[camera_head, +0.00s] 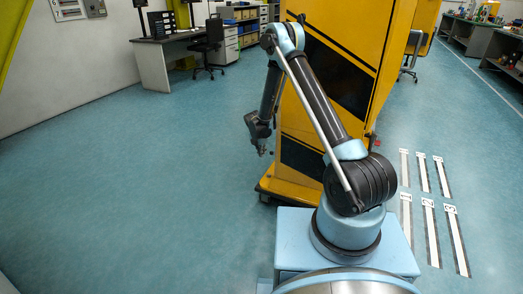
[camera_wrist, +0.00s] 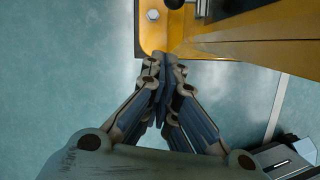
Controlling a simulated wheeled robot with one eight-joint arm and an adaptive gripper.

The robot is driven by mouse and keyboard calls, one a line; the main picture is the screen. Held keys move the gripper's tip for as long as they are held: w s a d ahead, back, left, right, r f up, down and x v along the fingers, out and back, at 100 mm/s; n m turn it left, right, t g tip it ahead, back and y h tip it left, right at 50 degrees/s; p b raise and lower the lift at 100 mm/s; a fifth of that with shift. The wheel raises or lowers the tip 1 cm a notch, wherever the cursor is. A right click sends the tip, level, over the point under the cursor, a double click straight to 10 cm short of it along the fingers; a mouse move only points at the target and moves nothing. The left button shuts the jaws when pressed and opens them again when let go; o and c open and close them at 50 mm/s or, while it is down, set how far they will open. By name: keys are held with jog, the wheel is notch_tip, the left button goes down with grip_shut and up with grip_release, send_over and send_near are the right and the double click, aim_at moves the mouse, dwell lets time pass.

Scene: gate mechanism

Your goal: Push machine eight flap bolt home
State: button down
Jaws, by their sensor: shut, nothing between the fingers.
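The yellow machine (camera_head: 345,25) with black panels stands behind my arm in the head view. My gripper (camera_head: 264,150) is at its left side, pointing down. In the wrist view my gripper (camera_wrist: 163,62) is shut and empty, its fingertips at the lower edge of a yellow part (camera_wrist: 220,42) of the machine. I cannot tell whether they touch it. A hex bolt head (camera_wrist: 152,15) sits in the yellow corner, and a dark round knob (camera_wrist: 175,3) is cut by the top edge. I cannot tell which piece is the flap bolt, nor see a number eight.
Open floor (camera_head: 130,190) lies left of the machine. A desk (camera_head: 165,62) and an office chair (camera_head: 208,48) stand at the back left. White floor strips (camera_head: 428,220) lie to the right. A caster (camera_head: 264,197) shows at the machine's base.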

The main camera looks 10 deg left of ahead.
aim_at(273, 154)
jog(key=w+d+f, duration=0.2)
jog(key=w+f, duration=0.2)
jog(key=shift+w+d, duration=0.15)
jog(key=shift+d, duration=0.15)
jog(key=w, duration=0.1)
jog(key=w+d, duration=0.1)
jog(key=w, duration=0.2)
jog(key=shift+d, duration=0.25)
dwell(0.3)
